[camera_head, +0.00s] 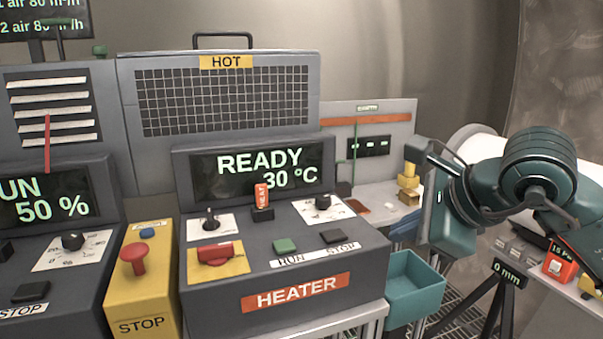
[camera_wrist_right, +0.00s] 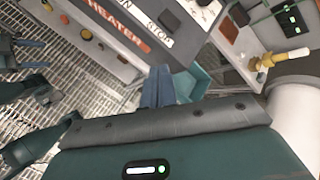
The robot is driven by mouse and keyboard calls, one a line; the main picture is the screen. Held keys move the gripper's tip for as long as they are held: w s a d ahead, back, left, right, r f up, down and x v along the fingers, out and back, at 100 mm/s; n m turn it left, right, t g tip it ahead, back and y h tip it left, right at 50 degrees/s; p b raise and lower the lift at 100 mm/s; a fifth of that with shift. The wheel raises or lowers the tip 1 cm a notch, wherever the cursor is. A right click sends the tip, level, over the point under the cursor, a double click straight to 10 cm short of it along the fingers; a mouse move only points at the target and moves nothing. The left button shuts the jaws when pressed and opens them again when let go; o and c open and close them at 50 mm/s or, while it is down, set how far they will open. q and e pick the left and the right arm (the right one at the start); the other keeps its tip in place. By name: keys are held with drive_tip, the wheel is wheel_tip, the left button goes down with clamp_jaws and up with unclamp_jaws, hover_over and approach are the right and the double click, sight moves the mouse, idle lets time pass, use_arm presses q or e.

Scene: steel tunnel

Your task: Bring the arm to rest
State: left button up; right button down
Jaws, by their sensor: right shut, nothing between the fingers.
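My right arm comes in from the right in the head view, bent beside the heater. Its gripper (camera_head: 404,231) hangs in front of the back bench, just above the teal bin (camera_head: 415,283). In the right wrist view the blue-grey fingers (camera_wrist_right: 158,86) are together with nothing between them, close to the heater's corner and the bin. My left arm is out of the head view. Dark parts at the left edge of the right wrist view look like my left arm and gripper; its finger state is unclear.
The heater console (camera_head: 297,292) reads READY 30 °C. A yellow STOP box (camera_head: 147,290) stands left of it. A yellow-handled item (camera_head: 408,180) is on the back bench (camera_head: 375,212). A tripod with a 0 mm display (camera_head: 510,273) stands at right, near an orange box (camera_head: 560,264).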

drive_tip(key=s+a+f+m+g+y+p, duration=0.25)
drive_tip(key=s+a+m+g+y, duration=0.35)
drive_tip(key=s+a+y, duration=0.6)
drive_tip(key=w+d+f+m+t+h, duration=0.25)
drive_tip(key=f+m+t, duration=0.25)
drive_tip(key=m, duration=0.5)
drive_tip(key=w+d+f+m+t+h+p, duration=0.15)
drive_tip(key=d+f+m+t, duration=0.35)
drive_tip(key=m, duration=0.6)
drive_tip(key=w+f+m+t+h, duration=0.35)
drive_tip(key=m+t, duration=0.25)
drive_tip(key=m, duration=0.4)
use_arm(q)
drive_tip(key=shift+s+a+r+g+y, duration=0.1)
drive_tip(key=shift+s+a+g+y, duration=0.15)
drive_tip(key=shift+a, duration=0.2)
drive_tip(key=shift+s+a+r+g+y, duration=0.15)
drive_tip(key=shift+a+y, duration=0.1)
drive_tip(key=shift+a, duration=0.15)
use_arm(e)
drive_tip(key=s+d+f+m+g+h, duration=0.2)
drive_tip(key=s+f+m, duration=0.3)
drive_tip(key=f, duration=0.5)
drive_tip(key=s+d+f+m+g+h, duration=0.2)
drive_tip(key=s+f+m+g+h, duration=0.2)
drive_tip(key=s+f, duration=0.4)
wheel_tip(320, 180, down, 3)
drive_tip(key=shift+d+f+m+g, duration=0.15)
drive_tip(key=shift+m+g, duration=0.55)
drive_tip(key=shift+m, duration=0.5)
